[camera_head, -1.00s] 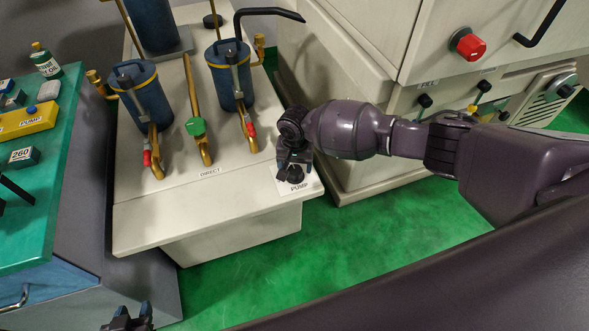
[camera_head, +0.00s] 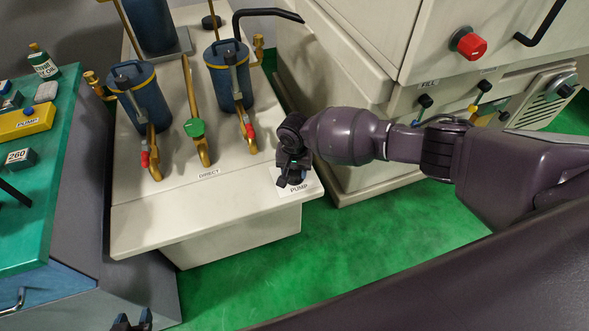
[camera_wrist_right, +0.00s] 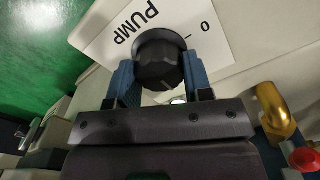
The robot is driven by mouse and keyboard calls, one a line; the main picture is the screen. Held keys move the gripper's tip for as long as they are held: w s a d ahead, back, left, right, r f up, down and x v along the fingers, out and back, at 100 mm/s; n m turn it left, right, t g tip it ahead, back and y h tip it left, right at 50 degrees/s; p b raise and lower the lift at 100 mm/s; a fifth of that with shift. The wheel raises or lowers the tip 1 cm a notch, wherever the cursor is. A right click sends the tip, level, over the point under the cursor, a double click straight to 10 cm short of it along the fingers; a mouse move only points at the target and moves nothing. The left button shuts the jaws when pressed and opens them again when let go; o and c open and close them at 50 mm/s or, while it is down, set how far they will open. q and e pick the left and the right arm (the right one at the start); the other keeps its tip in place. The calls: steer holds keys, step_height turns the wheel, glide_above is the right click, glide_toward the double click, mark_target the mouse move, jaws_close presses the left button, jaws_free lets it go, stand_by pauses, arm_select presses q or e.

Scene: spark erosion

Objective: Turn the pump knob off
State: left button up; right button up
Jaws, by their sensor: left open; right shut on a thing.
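The pump knob (camera_wrist_right: 157,68) is a black round knob on a white plate marked PUMP (camera_wrist_right: 116,33) with a 0 and line marks. In the right wrist view my right gripper (camera_wrist_right: 157,82) has one blue finger on each side of the knob and is shut on it. In the head view my right gripper (camera_head: 292,177) is over the PUMP plate (camera_head: 300,190) at the front right corner of the white bench, and it mostly hides the knob. My left gripper (camera_head: 132,322) is open and empty at the bottom edge of the head view, low in front of the bench.
A cream machine with a red knob (camera_head: 468,44) stands behind my right arm. A green-topped table (camera_head: 40,220) is at the left.

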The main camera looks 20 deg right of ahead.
steer(key=shift+n, duration=0.3)
steer(key=shift+n+p, duration=0.35)
steer(key=shift+n, duration=0.65)
steer(key=n, duration=0.4)
steer(key=shift+p, duration=0.3)
steer(key=n, duration=1)
steer(key=shift+s+a, duration=0.1)
steer(key=shift+n, duration=0.6)
